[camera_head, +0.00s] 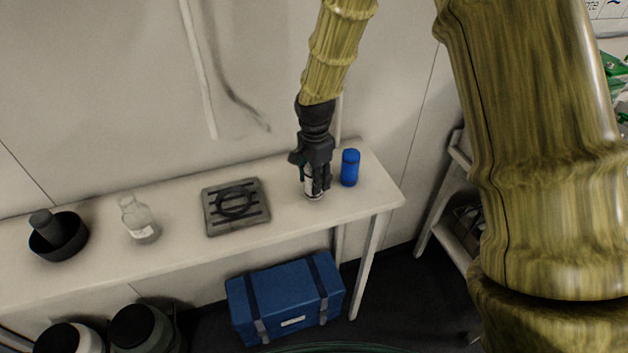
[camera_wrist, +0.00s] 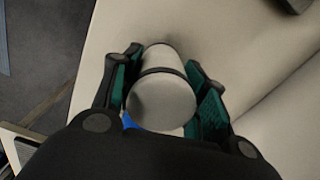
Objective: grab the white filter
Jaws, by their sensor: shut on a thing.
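The white filter (camera_wrist: 162,97) is a pale cylinder with a dark band, seen end-on between the green-padded fingers in the wrist view. In the head view the filter (camera_head: 313,196) stands on the right part of the white table, mostly hidden behind the fingers. My gripper (camera_head: 315,183) points down over it and is shut on it. In the wrist view the fingers of my gripper (camera_wrist: 165,98) lie on either side of the cylinder. I cannot tell whether the filter's base touches the tabletop.
A blue cylinder (camera_head: 350,167) stands close to the right of my gripper. A dark grey square plate (camera_head: 211,226) lies to the left. Farther left are a clear bottle (camera_head: 139,220) and a black bowl (camera_head: 72,240). The white table (camera_head: 285,222) ends just right of the blue cylinder. A blue case (camera_head: 286,291) stands below.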

